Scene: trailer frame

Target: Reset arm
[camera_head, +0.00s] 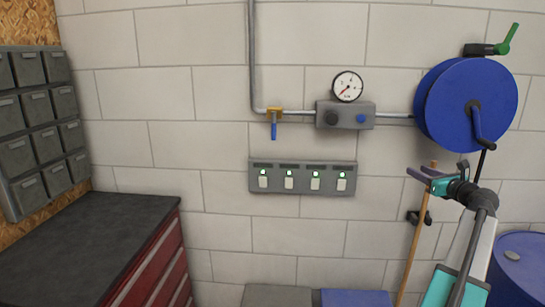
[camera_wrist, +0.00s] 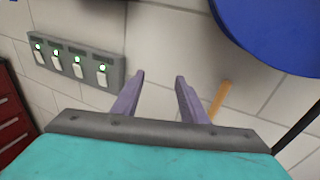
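My gripper (camera_wrist: 160,78) is open and empty. Its two purple fingers stand apart with only the block wall (camera_wrist: 165,50) between their tips. In the head view my gripper (camera_head: 414,172) is at the right, pointing left. There it overlaps the upper part of a wooden pole (camera_head: 416,236) and appears below the blue hose reel (camera_head: 448,105). I cannot tell whether it touches the pole. My arm reaches up from the lower right corner.
A grey panel (camera_head: 303,191) with several white switches and green lights is on the wall. Above it are a gauge (camera_head: 347,86) and a blue-handled valve (camera_head: 274,126). A dark-topped red cabinet (camera_head: 90,240) stands left. A blue drum (camera_head: 520,262) stands at the right edge.

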